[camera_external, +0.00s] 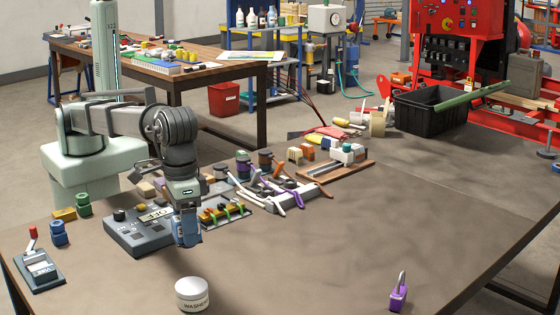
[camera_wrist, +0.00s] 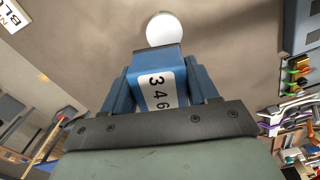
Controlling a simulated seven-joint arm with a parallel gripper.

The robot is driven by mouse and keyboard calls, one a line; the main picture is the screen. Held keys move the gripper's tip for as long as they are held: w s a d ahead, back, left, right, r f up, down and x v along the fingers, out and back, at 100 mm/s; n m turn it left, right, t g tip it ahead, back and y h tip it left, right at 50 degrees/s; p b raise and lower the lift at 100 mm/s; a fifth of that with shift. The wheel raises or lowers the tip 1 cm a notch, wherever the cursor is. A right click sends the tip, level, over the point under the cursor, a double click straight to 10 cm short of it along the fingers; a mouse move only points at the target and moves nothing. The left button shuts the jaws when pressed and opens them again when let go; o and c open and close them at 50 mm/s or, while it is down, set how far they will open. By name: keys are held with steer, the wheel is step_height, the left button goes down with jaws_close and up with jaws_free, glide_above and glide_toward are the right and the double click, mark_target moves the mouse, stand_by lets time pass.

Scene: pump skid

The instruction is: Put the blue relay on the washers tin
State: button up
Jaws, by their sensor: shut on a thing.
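My gripper (camera_external: 186,222) is shut on the blue relay (camera_wrist: 158,64), a blue block with a white label reading 346. The relay is held between the two blue fingers in the wrist view. In the external view it hangs above the table, and the fingers hide most of it. The washers tin (camera_external: 192,294) is a round white tin with dark lettering, standing near the table's front edge. It also shows in the wrist view (camera_wrist: 166,30), just beyond the relay's far end. The relay is apart from the tin in the external view, and the tin's top looks bare.
A grey control box (camera_external: 138,238) stands left of my gripper. A lever switch (camera_external: 40,270) sits at the table's left.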

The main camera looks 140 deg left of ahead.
steer(key=n, duration=0.3)
steer(key=shift+s, duration=0.25)
steer(key=shift+f+n, duration=0.2)
steer(key=shift+n, duration=0.1)
glide_toward(191, 285)
steer(key=shift+w+f, duration=0.1)
steer(key=shift+f, duration=2.45)
steer(key=shift+f, duration=0.15)
steer(key=o, duration=1.1)
steer(key=shift+o, duration=0.2)
step_height(191, 285, up, 12)
steer(key=shift+r, duration=0.15)
